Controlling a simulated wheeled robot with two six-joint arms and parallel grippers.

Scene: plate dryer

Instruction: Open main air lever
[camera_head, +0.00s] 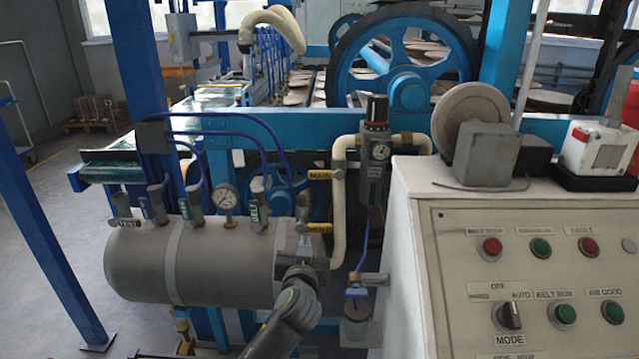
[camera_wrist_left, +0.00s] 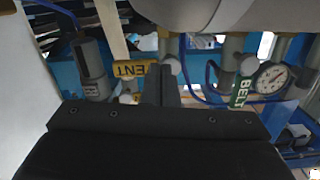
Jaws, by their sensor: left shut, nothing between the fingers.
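A yellow lever (camera_head: 319,175) with a dark label too small to read lies level on the pale pipe (camera_head: 340,200); I cannot tell for sure that it is the main air lever. A lower yellow handle (camera_head: 318,228) sits at the right end of the grey tank (camera_head: 140,262). In the left wrist view, which looks upside down, a yellow handle (camera_wrist_left: 130,69) reads "ENT", its first letter partly hidden. My left gripper (camera_head: 303,240) is shut and empty in front of the tank's right end, below the upper yellow lever. Its fingers (camera_wrist_left: 165,85) appear beside the "ENT" handle. My right gripper is not in view.
Green-labelled valves (camera_head: 256,207) and a gauge (camera_head: 225,197) stand on the tank. A regulator (camera_head: 376,150) hangs right of the pale pipe. The control panel cabinet (camera_head: 450,215) fills the right side. Open floor shows at the left.

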